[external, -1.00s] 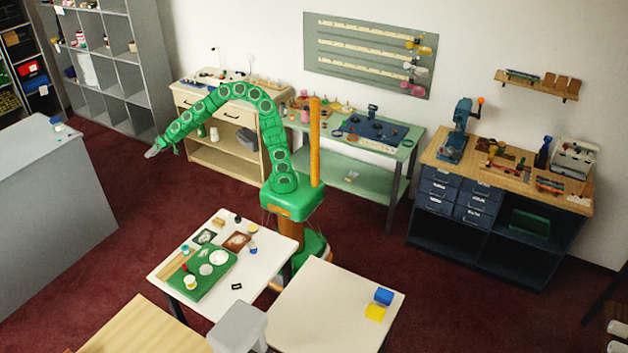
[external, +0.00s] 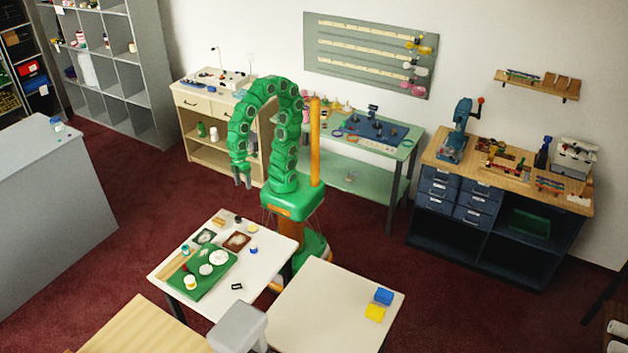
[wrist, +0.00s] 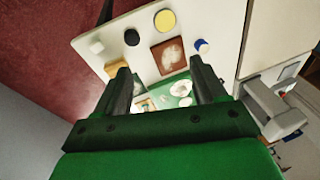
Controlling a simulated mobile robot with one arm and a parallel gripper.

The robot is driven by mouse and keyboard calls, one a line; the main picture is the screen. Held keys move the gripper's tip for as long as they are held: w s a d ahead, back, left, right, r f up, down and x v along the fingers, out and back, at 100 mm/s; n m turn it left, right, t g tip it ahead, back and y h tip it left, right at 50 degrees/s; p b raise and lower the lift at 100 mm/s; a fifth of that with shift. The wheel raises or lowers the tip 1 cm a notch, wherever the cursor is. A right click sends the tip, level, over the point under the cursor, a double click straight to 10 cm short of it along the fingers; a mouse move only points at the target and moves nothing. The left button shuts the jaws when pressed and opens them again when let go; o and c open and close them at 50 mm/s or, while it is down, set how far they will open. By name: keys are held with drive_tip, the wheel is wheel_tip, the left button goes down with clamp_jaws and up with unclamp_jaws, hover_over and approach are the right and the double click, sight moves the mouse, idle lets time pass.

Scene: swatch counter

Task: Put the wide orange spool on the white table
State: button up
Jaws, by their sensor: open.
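No spool that is clearly orange shows in either view. A wide, round, yellow-topped piece with a dark rim (wrist: 165,20) stands near the table's edge in the wrist view; it is small in the external view (external: 252,226), and I cannot tell whether it is the spool. It stands on a small white table (external: 222,292) crowded with things. A second whitish table (external: 320,310) stands to its right. My gripper (external: 242,181) points down above the floor behind the crowded table. In the wrist view its fingers (wrist: 162,82) are apart with nothing between them.
The crowded table holds a green tray (external: 217,277), a brown square piece (external: 236,241), a black piece (wrist: 131,37) and a blue-and-white piece (wrist: 201,46). The right table holds a blue box (external: 384,296) and a yellow block (external: 375,313); most of its top is clear.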

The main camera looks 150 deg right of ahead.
drive_tip(key=s+a+f+n+g+h, duration=0.1)
drive_tip(key=s+g+h, duration=0.1)
drive_tip(key=s, duration=1.2)
drive_tip(key=shift+a+f+n+g, duration=0.2)
drive_tip(key=shift+n+g, duration=0.1)
drive_tip(key=shift+g, duration=0.5)
drive_tip(key=shift+s, duration=0.5)
